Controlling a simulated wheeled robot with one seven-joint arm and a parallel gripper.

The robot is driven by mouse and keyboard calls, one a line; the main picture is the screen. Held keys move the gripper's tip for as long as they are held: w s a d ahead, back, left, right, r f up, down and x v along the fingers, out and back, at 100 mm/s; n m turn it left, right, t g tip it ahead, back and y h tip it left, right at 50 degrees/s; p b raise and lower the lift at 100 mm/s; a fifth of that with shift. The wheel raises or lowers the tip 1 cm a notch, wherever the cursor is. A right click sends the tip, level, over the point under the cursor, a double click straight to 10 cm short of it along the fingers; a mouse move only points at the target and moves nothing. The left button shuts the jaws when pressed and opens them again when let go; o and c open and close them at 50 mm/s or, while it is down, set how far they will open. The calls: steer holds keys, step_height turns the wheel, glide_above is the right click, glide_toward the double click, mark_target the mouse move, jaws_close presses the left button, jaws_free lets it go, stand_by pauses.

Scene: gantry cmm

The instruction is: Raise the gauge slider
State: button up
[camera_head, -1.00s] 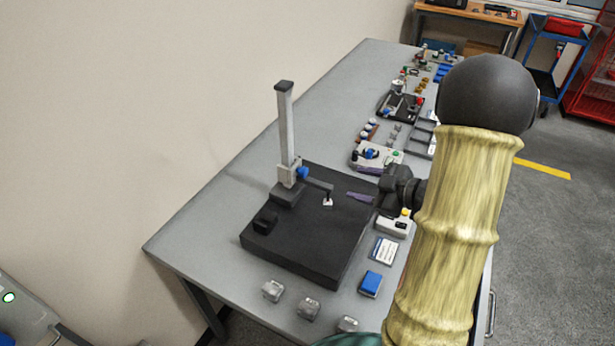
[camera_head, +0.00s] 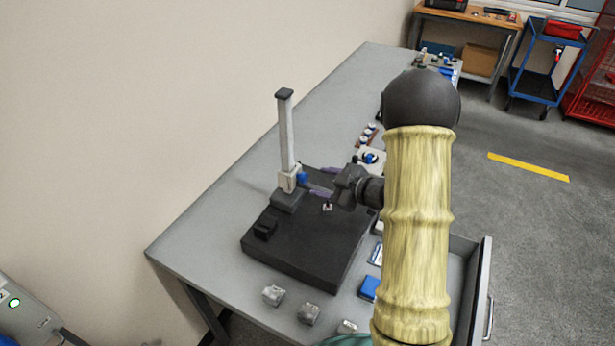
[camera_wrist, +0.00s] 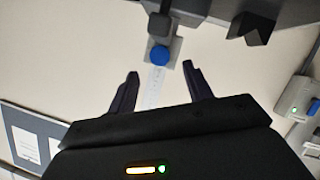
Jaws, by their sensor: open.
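The height gauge stands on a black plate (camera_head: 318,248), with an upright light column (camera_head: 286,135). Its slider (camera_head: 288,181) sits low on the column and has a blue knob (camera_head: 302,179) and a dark arm reaching right. In the wrist view the blue knob (camera_wrist: 159,55) lies just beyond and between my fingertips, with the slider around it. My gripper (camera_head: 318,181) is open and points left at the slider; it also shows in the wrist view (camera_wrist: 161,70). Nothing is between the fingers. The gripper partly hides the slider's arm in the head view.
A small black block (camera_head: 265,229) sits on the plate's left front. Several grey blocks (camera_head: 273,295) and a blue box (camera_head: 369,288) lie at the table's front. My arm hides much of the table's right side. The table left of the column is clear.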

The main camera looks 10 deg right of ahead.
mark_target(306, 177)
steer(key=p+x, duration=0.1)
steer(key=x, duration=0.5)
steer(key=shift+a, duration=0.1)
jaws_close()
steer(key=shift+w+r, duration=0.1)
